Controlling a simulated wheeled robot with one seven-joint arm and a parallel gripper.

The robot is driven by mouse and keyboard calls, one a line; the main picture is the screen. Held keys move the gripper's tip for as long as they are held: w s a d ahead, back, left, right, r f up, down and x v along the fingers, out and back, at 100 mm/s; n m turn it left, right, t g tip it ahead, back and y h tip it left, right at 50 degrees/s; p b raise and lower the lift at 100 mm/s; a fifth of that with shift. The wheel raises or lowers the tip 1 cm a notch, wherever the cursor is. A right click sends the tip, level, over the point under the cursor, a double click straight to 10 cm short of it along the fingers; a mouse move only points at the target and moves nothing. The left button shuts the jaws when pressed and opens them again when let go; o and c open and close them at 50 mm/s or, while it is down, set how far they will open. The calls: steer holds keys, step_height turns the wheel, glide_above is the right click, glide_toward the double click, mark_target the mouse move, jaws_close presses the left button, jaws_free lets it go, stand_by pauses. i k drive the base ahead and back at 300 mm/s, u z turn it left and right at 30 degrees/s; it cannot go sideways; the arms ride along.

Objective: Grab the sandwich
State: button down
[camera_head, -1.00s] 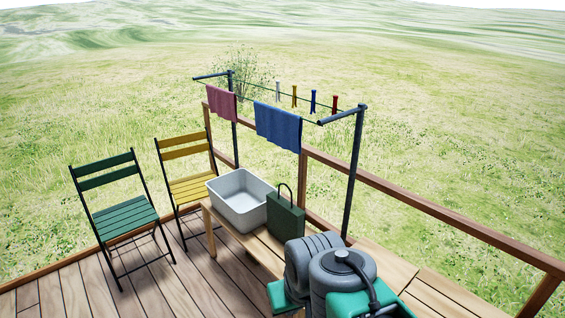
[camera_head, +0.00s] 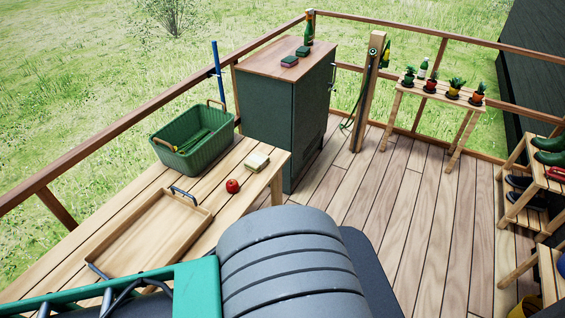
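A small pale, squarish thing with a light top and darker edge, which looks like the sandwich (camera_head: 256,160), lies on the slatted wooden table (camera_head: 228,171) near its far right end. A red apple or tomato (camera_head: 232,186) sits just nearer and to the left of it, apart from it. My own dark grey and green arm and body parts fill the bottom of the view. My gripper does not show, so its state is hidden.
A green basket (camera_head: 172,139) and a wooden tray (camera_head: 128,237) stand on the table. A dark cabinet (camera_head: 270,110) stands behind it by the railing. Open deck (camera_head: 380,200) lies to the right, with a plant table (camera_head: 440,98) and a shoe rack (camera_head: 520,205) beyond.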

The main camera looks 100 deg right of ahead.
mark_target(255, 162)
steer(key=z, duration=4.75)
steer(key=i, duration=1)
steer(key=u, duration=4.1)
steer(key=i, duration=0.5)
steer(key=u, duration=0.05)
